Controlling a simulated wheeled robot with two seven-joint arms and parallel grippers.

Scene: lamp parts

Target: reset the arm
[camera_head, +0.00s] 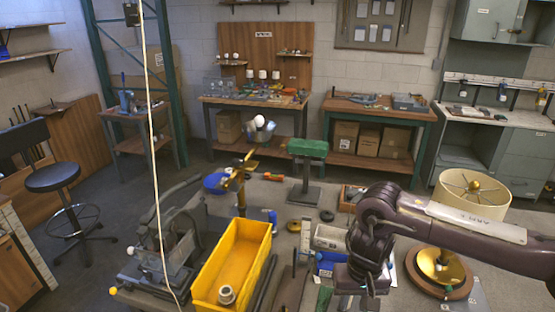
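My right arm comes in from the right side over the workbench. Its gripper (356,303) points down near the bottom edge of the view. The fingertips are partly cut off by the frame, so I cannot tell whether it is open or shut, or whether it holds anything. My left arm and gripper are not in view. A cream lampshade (464,201) with a brass centre stands behind my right forearm. A round wooden lamp base with a brass dome (442,268) lies below the forearm, partly hidden by it.
A yellow bin (232,262) with a small metal part stands left of the gripper, beside a grey machine (165,255). A green-topped stand (307,150), a brass stand (240,185) and small trays (330,236) are on the bench. A pale cord hangs at left.

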